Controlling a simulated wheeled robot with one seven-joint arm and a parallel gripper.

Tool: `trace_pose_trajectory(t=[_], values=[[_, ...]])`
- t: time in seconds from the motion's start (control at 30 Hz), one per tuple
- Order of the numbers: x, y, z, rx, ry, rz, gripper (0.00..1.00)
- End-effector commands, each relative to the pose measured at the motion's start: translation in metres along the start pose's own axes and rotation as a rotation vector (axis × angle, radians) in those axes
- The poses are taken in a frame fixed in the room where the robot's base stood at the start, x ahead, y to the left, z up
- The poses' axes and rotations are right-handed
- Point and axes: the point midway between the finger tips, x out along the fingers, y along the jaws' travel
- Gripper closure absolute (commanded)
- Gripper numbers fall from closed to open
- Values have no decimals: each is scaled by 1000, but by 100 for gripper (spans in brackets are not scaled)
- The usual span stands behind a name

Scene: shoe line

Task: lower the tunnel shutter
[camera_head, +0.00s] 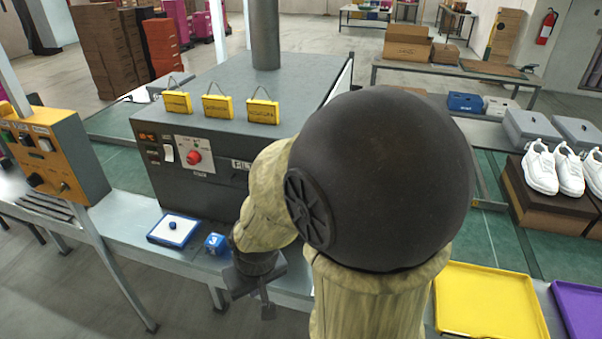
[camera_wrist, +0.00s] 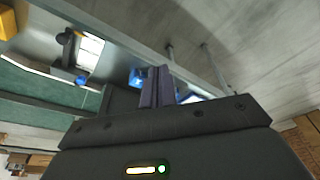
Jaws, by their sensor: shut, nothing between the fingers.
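The dark grey tunnel housing (camera_head: 215,125) stands on the bench in the middle of the head view. I cannot make out its shutter for certain; my arm hides the housing's front right part. A control panel with a red knob (camera_head: 193,157) is on the front face, beside a partly covered "FILT" label (camera_head: 240,165). My gripper (camera_head: 267,308) points down in front of the bench edge, below and apart from the housing. In the wrist view its fingers (camera_wrist: 157,84) are together and empty.
A yellow-orange control box (camera_head: 58,155) stands at the left. A yellow tray (camera_head: 488,300) and white shoes (camera_head: 541,170) are at the right.

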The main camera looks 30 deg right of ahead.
Motion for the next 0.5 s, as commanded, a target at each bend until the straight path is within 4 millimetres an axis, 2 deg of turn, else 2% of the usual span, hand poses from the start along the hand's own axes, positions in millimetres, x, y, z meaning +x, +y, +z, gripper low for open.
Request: trace_pose_trajectory(t=[0.17, 0.27, 0.5], values=[[0, 3, -27, 40, 71, -1, 100], [2, 13, -53, 90, 152, 18, 100], [5, 62, -111, 194, 386, 165, 100]])
